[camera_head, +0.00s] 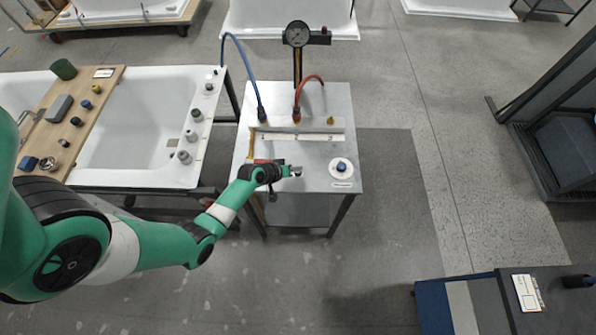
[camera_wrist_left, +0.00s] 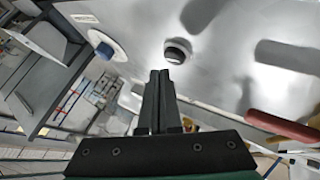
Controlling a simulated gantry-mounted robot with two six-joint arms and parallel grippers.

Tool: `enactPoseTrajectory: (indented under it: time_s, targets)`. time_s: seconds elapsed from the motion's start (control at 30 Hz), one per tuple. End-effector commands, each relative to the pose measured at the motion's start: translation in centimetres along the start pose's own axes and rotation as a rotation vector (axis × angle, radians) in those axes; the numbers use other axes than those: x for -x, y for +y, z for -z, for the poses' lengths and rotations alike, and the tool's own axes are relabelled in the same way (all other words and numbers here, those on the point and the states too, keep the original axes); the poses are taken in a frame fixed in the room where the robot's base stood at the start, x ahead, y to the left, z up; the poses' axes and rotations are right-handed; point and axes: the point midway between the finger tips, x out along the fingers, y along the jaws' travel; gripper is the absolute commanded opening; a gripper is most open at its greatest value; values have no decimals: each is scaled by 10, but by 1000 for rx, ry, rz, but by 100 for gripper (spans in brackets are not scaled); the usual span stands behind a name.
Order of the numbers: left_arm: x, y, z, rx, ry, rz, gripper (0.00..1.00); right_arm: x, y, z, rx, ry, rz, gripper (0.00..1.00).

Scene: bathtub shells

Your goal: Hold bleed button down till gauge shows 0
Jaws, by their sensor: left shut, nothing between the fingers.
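The blue bleed button (camera_head: 342,166) sits on a white round plate at the right front of the metal test table. In the left wrist view the button (camera_wrist_left: 104,48) shows on its white ring, up and left of the fingertips. The round dial gauge (camera_head: 297,34) stands on a post behind the table; its needle is too small to read. My left gripper (camera_head: 297,171) is shut and empty above the table, left of the button and apart from it. Its closed fingers show in the wrist view (camera_wrist_left: 160,74). My right gripper is not in view.
The metal table (camera_head: 317,110) carries a manifold bar (camera_head: 300,137) with a blue hose (camera_head: 245,70) and a red hose (camera_head: 306,84). A white bathtub (camera_head: 140,125) with a wooden board across it stands to the left. The tabletop between gripper and button looks clear.

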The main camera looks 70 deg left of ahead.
Motion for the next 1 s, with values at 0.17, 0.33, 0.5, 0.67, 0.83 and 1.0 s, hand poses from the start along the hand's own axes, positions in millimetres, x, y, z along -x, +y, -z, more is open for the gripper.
enactPoseTrajectory:
  time_s: [0.17, 0.33, 0.5, 0.67, 0.83, 1.0]
  targets:
    - [14, 10, 10, 0, 1, 0, 0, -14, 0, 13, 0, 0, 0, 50]
    - [26, 19, 19, 0, 1, 0, 0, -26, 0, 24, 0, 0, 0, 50]
    - [35, 26, 26, 0, 0, 0, 0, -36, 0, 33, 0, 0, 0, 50]
    - [34, 25, 25, 0, 0, 0, 0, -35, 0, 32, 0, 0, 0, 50]
    - [34, 25, 25, 0, 0, 0, 0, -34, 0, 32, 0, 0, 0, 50]
    - [34, 25, 25, 0, 0, 0, 0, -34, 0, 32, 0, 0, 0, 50]
